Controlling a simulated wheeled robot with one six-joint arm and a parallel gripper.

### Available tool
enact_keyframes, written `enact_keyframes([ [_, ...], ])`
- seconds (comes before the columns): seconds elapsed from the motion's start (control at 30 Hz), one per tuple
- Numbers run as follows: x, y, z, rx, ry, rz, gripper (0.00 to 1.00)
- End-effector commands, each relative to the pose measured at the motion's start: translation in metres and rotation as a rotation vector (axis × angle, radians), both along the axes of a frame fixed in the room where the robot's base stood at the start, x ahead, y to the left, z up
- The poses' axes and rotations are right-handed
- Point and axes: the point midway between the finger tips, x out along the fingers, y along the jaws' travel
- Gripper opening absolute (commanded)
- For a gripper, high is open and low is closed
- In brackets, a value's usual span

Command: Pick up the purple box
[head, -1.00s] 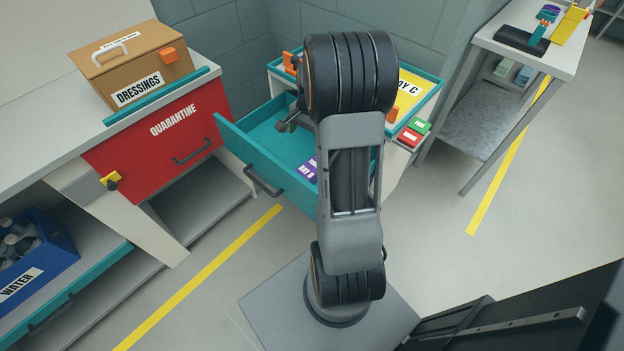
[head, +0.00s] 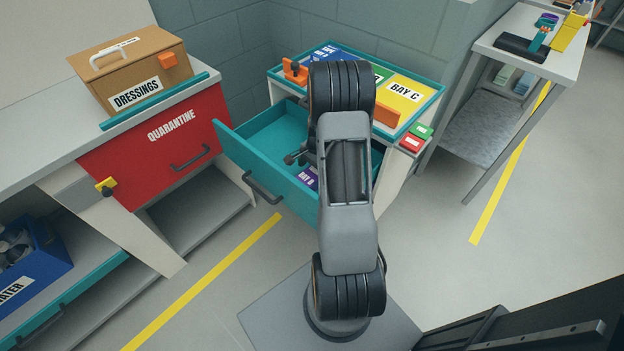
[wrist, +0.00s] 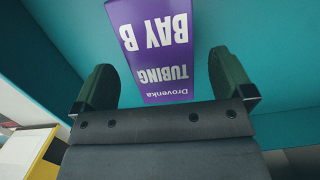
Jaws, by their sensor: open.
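The purple box (wrist: 155,48) lies inside the open teal drawer (head: 250,172). Its white label reads BAY B, TUBING and Drovenka, upside down in the wrist view. In the head view only a small part of the purple box (head: 309,178) shows beside my arm; the rest is hidden. My gripper (wrist: 166,85) is open and empty. In the wrist view its two dark fingers stand left and right of the near end of the box, with a gap on each side. I cannot tell how far above the box they are.
A red QUARANTINE drawer (head: 160,140) is shut at left, under a cardboard DRESSINGS box (head: 133,78). A side table (head: 520,50) stands at right. The floor between is clear.

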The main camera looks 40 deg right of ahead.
Motion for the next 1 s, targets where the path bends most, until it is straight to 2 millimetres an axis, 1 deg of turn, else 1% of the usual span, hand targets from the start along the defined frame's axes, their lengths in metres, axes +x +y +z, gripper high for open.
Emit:
enact_keyframes([
  [0.03, -0.001, 0.002, -0.008, 0.002, 0.004, 0.001, 0.99],
  [0.1, -0.001, 0.003, -0.018, 0.002, 0.004, 0.001, 0.99],
  [0.3, -0.001, 0.006, -0.040, 0.002, 0.003, 0.001, 0.99],
  [0.43, -0.001, 0.007, -0.045, 0.001, 0.001, 0.001, 0.99],
  [0.63, -0.001, 0.007, -0.045, 0.001, 0.001, 0.001, 0.99],
  [0.67, -0.001, 0.007, -0.045, 0.001, 0.001, 0.001, 0.97],
  [1.0, -0.001, 0.007, -0.045, 0.001, 0.001, 0.001, 0.64],
])
